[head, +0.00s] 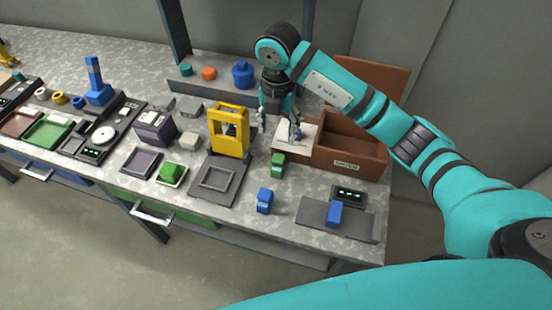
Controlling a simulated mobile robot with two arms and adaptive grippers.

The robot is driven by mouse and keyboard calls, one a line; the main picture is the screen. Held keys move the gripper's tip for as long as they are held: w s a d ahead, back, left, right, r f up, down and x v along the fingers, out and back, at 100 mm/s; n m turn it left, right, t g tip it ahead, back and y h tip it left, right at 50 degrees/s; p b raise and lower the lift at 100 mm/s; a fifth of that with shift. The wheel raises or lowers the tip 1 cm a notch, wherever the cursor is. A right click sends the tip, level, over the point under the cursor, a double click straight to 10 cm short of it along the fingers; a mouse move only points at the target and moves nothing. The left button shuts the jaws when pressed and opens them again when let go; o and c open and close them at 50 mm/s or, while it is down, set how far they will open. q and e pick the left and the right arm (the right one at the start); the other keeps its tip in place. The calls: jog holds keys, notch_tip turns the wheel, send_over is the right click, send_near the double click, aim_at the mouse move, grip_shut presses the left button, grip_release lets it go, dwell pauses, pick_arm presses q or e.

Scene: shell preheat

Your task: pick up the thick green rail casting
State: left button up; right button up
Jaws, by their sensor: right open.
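A small green casting (278,165) stands on the grey speckled bench, just below my right gripper in the picture. A lower green block (171,170) sits on a pale pad further left. I cannot tell for sure from this view which is the thick rail casting; the first has a taller shape. My right gripper (279,128) is open, pointing down, with its fingers apart and nothing seen between them. It is beside the brown box, behind the first green casting and apart from it. My left gripper is not in view.
A brown open box (350,145) stands right of the gripper, and a yellow frame (228,130) stands left. A blue casting (265,201) stands nearer the front edge. Another blue block (334,213) sits on a grey plate (357,225). A white sheet (297,147) lies by the box.

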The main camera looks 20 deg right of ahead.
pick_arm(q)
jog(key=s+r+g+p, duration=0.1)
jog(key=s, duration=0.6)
pick_arm(e)
send_over(278, 158)
notch_tip(278, 158, down, 6)
jog(key=shift+r, duration=0.1)
jog(key=f, duration=0.2)
jog(key=shift+w+f+p, duration=0.2)
jog(key=shift+f+p, duration=0.15)
jog(key=shift+f, duration=0.45)
jog(key=shift+s+f+p, duration=0.15)
jog(key=shift+f+p, duration=0.2)
notch_tip(278, 158, down, 4)
jog(key=shift+s+r+p, duration=0.1)
jog(key=shift+r+p, duration=0.05)
jog(key=shift+p, duration=0.45)
jog(key=shift+f, duration=0.4)
jog(key=c, duration=0.7)
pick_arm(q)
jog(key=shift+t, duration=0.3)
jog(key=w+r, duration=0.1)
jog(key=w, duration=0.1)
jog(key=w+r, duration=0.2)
pick_arm(e)
grip_shut()
